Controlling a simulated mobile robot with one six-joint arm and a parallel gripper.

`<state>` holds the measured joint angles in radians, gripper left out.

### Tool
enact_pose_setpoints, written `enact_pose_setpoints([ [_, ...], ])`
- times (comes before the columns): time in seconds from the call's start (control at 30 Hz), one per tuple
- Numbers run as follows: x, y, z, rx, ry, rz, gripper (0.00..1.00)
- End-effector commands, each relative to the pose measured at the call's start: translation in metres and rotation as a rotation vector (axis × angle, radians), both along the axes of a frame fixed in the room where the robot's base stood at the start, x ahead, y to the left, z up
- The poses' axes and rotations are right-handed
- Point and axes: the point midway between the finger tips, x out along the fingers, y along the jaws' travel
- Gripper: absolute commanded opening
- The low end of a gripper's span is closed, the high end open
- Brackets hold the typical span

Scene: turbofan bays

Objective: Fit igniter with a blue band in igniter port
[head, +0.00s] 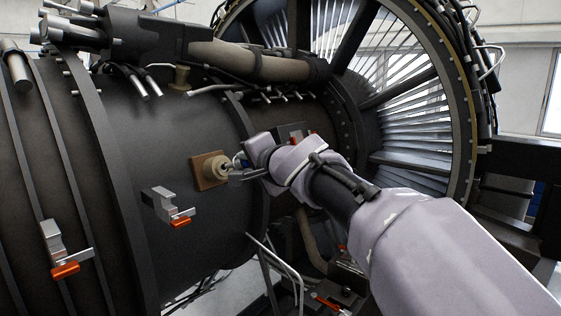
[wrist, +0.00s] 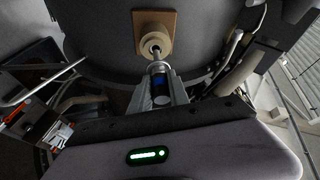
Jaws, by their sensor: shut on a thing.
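The igniter (wrist: 158,70) is a slim metal part with a blue band, held between the jaws of my gripper (wrist: 158,92) in the wrist view. My gripper also shows in the head view (head: 243,174), with a bit of blue between its fingers. The igniter port (head: 216,168) is a round tan boss on a square brown plate on the dark engine casing. In the wrist view the port (wrist: 153,38) lies straight ahead, and the igniter's thin tip is at its hole. I cannot tell how deep the tip sits.
Metal brackets with orange-red tabs (head: 180,222) stick out of the casing below and left of the port. Another bracket (head: 62,250) is further left. A thick brown duct (head: 250,60) runs above, and the bladed fan (head: 410,110) stands right.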

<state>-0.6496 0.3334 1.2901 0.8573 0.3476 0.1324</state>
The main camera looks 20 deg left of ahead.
Motion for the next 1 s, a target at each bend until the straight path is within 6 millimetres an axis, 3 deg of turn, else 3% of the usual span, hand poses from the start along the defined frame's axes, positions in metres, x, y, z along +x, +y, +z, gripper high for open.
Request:
enact_pose_setpoints([
  [1.0,0.004,0.014,-0.005,0.0,0.0,0.001,0.0],
])
